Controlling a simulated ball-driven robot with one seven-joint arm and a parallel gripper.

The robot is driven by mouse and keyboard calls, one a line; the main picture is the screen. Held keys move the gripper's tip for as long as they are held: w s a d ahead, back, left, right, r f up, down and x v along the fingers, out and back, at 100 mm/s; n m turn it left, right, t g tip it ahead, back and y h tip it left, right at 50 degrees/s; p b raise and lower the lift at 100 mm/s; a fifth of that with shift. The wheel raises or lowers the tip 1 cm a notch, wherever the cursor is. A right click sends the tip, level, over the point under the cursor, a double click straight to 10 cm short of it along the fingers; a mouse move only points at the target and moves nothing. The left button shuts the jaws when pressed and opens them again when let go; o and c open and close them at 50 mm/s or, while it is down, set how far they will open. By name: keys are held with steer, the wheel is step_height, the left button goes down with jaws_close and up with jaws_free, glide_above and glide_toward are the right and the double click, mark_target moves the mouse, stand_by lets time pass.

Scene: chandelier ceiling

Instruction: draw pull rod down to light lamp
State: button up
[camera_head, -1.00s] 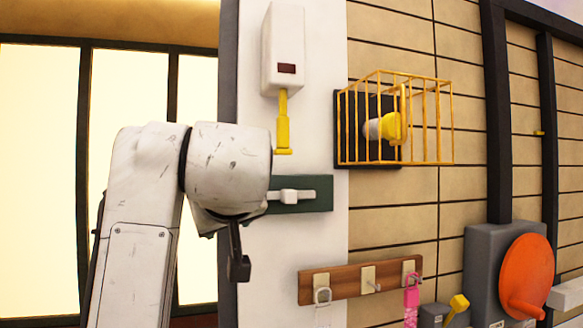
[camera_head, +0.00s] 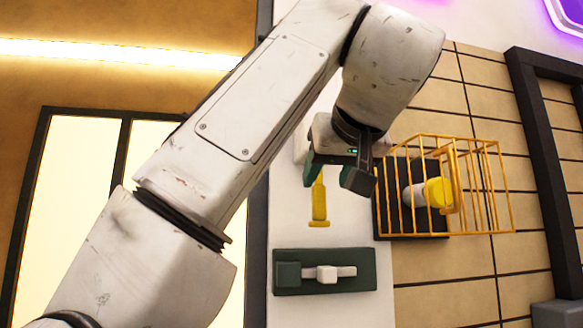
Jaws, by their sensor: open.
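The yellow pull rod (camera_head: 319,203) hangs down the white wall panel, with a wider foot at its lower end. Its upper part and most of the white box (camera_head: 301,148) it hangs from are hidden behind my gripper and arm. My gripper (camera_head: 340,183) is open, its two dark green-tipped fingers pointing down, just above and in front of the rod.
The yellow wire cage (camera_head: 496,190) stands out from the wall close to the right of my gripper. Below the rod is a dark green plate (camera_head: 368,283) with a white handle (camera_head: 335,272). A dark frame (camera_head: 545,170) stands at the right.

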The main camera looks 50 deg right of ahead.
mark_target(316, 198)
steer(key=p+x, duration=0.1)
steer(key=x, duration=0.7)
steer(key=shift+w+p, duration=0.1)
steer(key=shift+p, duration=0.2)
jaws_close()
